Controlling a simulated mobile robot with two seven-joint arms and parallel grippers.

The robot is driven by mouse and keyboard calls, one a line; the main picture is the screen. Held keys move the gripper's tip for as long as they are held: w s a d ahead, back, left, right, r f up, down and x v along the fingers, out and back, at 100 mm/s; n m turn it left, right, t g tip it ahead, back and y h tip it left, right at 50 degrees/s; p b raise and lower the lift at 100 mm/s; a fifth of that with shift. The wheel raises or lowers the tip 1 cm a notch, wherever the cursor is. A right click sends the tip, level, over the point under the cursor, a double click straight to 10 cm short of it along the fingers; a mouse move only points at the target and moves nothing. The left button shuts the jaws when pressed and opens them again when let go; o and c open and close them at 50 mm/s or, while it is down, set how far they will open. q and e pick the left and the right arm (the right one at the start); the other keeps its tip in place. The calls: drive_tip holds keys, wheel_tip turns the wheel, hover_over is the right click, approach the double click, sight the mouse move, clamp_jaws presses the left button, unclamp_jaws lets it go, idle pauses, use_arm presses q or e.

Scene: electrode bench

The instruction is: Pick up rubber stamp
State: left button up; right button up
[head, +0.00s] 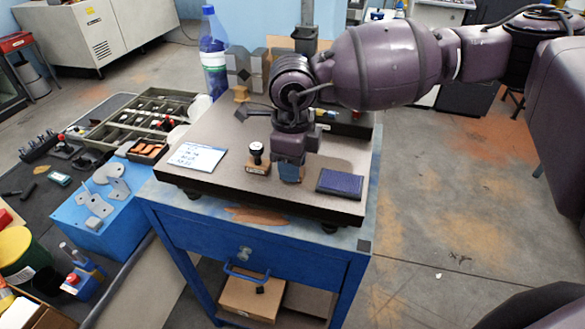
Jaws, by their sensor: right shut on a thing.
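A rubber stamp (257,160) with a black knob handle and a wooden base stands upright on the dark bench-top plate (225,185). My right gripper (290,170) points down just to the right of it. The gripper is shut on a small blue thing (291,174), which shows low at the fingertips. The fingers hide most of this blue thing, so I cannot tell what it is or whether it touches the plate. My left gripper is not in view.
A dark blue pad (339,184) lies right of the gripper. A white card (198,156) with writing lies to the left. A blue bottle (213,52) and grey blocks (247,70) stand at the back. A blue box (95,205) with metal plates stands left of the bench.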

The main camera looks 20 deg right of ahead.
drive_tip(key=shift+r, duration=0.1)
wheel_tip(320, 180, up, 20)
drive_tip(key=shift+b, duration=0.4)
